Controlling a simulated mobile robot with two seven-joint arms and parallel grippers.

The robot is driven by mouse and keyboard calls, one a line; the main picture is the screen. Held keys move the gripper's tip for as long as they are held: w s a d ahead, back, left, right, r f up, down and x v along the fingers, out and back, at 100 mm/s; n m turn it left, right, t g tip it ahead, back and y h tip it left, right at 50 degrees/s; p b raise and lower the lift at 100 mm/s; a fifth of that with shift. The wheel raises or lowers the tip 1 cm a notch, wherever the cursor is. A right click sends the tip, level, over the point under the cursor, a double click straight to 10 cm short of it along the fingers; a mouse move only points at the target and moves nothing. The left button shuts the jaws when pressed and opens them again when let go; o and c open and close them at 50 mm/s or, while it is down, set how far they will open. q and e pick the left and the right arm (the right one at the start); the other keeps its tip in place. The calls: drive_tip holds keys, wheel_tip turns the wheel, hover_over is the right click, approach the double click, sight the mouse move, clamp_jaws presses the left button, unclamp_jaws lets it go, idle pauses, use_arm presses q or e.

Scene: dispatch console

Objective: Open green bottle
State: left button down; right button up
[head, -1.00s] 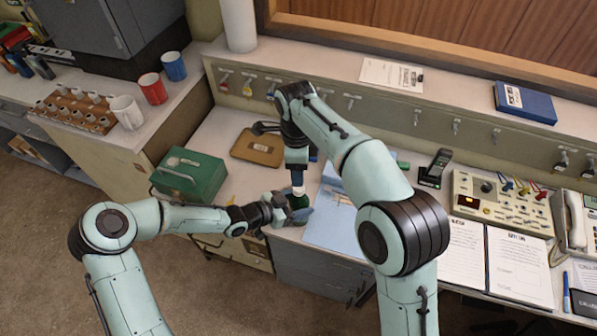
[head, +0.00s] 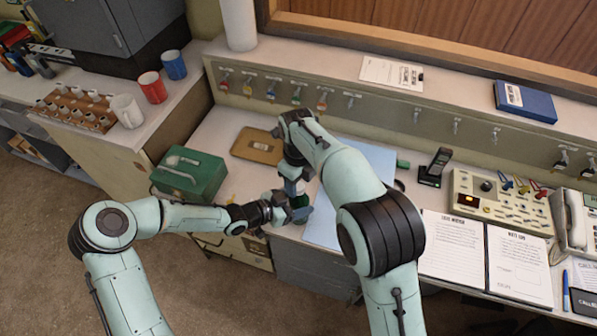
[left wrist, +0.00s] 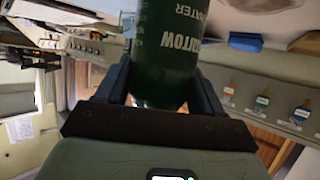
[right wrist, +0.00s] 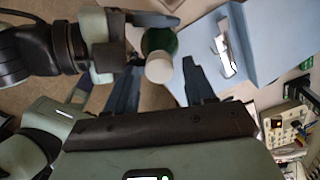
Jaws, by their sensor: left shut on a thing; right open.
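The green bottle (left wrist: 172,50) is held between the two fingers of my left gripper (left wrist: 165,85) in the left wrist view, with pale lettering on its side. In the head view my left gripper (head: 297,212) holds it above the desk's front edge, and only a dark green bit of the bottle (head: 300,201) shows. In the right wrist view a round white cap (right wrist: 159,70) is on the bottle. My right gripper (right wrist: 160,78) is open, with its fingers on either side of the cap; contact cannot be told. In the head view my right gripper (head: 293,184) is right above the bottle.
A green box (head: 188,176) and a brown clipboard (head: 257,146) stand left of the grippers. A blue folder (head: 370,157) lies partly under my right arm. A handset (head: 435,166), a control console (head: 500,200) and open pages (head: 455,255) are to the right.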

drive_tip(key=shift+f, duration=0.4)
